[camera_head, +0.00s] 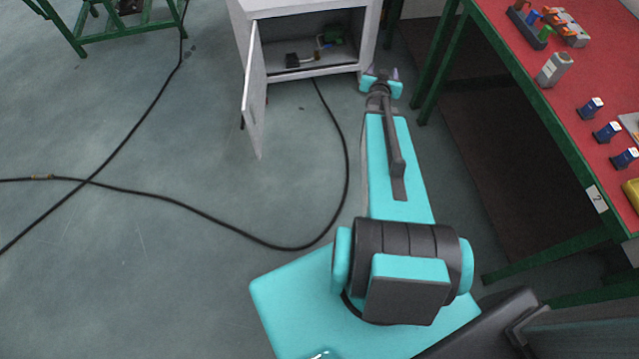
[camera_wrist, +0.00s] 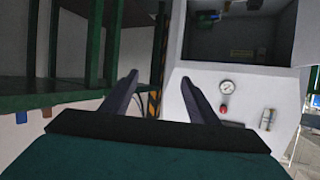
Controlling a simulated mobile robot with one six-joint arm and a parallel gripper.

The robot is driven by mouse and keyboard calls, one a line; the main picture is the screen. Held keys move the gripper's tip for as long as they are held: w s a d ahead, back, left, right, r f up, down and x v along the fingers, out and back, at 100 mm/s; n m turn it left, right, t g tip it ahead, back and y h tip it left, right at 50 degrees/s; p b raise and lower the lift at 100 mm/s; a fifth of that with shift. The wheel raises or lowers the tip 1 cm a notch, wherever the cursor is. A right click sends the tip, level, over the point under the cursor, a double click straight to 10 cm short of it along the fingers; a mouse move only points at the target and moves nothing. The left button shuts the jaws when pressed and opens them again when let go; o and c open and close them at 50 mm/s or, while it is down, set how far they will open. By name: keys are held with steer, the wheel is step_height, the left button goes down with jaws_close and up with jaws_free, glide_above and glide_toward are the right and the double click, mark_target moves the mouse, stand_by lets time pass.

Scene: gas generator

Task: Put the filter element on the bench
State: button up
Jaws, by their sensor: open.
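The bench (camera_head: 592,78) has a red top on a green frame and stands at the right of the head view. A grey block-like part (camera_head: 554,69) sits on it; I cannot tell whether this is the filter element. No part is clearly identifiable as the filter element. My gripper (camera_head: 381,76) is open and empty beside the right front edge of the white cabinet (camera_head: 367,32). In the wrist view, my gripper (camera_wrist: 159,80) has its fingers apart, with the cabinet front (camera_wrist: 204,108) beyond the right finger.
The cabinet door (camera_head: 254,100) hangs open to the left. The wrist view shows a gauge (camera_wrist: 226,87) and red button (camera_wrist: 223,108). Black cable (camera_head: 180,203) crosses the floor. Several small blue parts (camera_head: 607,132) stand on the bench.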

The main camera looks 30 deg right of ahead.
steer(key=w+a+f+n+y, duration=0.1)
steer(key=a+f+n+y, duration=0.15)
steer(key=a+f, duration=0.4)
steer(key=a+f+n+y, duration=0.1)
steer(key=a+f+y, duration=0.2)
steer(key=a, duration=0.6)
steer(key=s+a+f+n+g+y, duration=0.1)
steer(key=s+a+f+g, duration=0.15)
steer(key=a, duration=0.25)
steer(key=s+a+f+n+g+y, duration=0.1)
steer(key=s+a+f+y, duration=0.1)
steer(key=s+a+f, duration=0.3)
steer(key=a+f+g+y, duration=0.1)
steer(key=a+f+g, duration=0.1)
steer(key=a, duration=0.4)
steer(key=s+a+f+n+g+y, duration=0.1)
steer(key=s+a+f+g, duration=0.2)
steer(key=s+a, duration=0.3)
steer(key=s+a+f+n+g, duration=0.1)
steer(key=s+a+f+g, duration=0.2)
steer(key=s, duration=0.6)
steer(key=s+a+g+h, duration=0.1)
steer(key=s+g, duration=0.3)
steer(key=s, duration=0.9)
steer(key=shift+s+a+n+g+h, duration=0.15)
steer(key=shift+s+n+g+h, duration=0.05)
steer(key=shift+n+g+h, duration=0.2)
steer(key=shift+o, duration=0.5)
steer(key=shift+n, duration=0.25)
